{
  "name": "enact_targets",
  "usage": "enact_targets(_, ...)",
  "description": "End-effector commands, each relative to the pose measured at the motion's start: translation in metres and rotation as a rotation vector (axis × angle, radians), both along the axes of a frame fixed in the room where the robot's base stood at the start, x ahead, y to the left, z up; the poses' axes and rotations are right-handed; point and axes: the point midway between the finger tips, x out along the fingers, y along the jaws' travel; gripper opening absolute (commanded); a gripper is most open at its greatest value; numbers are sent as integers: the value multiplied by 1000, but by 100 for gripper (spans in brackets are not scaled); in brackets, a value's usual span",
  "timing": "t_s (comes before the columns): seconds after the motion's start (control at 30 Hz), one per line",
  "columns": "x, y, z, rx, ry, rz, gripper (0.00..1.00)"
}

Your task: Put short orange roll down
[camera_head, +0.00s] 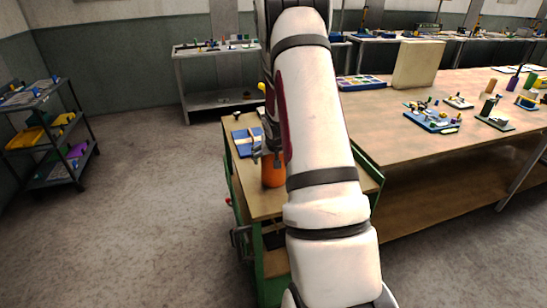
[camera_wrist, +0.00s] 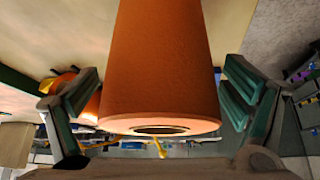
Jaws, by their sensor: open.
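The short orange roll (camera_head: 273,172) stands upright on the wooden top of the green-framed cart (camera_head: 262,204), partly hidden by my arm. In the wrist view the roll (camera_wrist: 160,60) fills the middle, with the dark hole in its end facing the camera. My gripper (camera_wrist: 160,82) is open, with one finger on each side of the roll. A gap shows between the roll and each finger. In the head view my gripper is mostly hidden behind my arm, just above the roll.
A blue tray (camera_head: 248,141) lies on the cart beside the roll. Another orange object (camera_wrist: 88,104) shows behind the left finger in the wrist view. A long workbench (camera_head: 400,125) with several small fixtures stands on the right. A dark shelf rack (camera_head: 75,160) stands far left; the floor between is clear.

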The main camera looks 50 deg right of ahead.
Motion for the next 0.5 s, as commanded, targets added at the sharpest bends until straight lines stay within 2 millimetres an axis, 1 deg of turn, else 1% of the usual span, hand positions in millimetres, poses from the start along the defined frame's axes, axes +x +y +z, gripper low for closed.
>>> enact_targets(0.1,0,0,2,0,0,0,93)
enact_targets(0.23,-3,3,12,-1,-1,0,93)
enact_targets(0.37,-12,11,31,-1,-3,-2,93)
enact_targets(0.5,-23,22,55,-2,-3,-1,93)
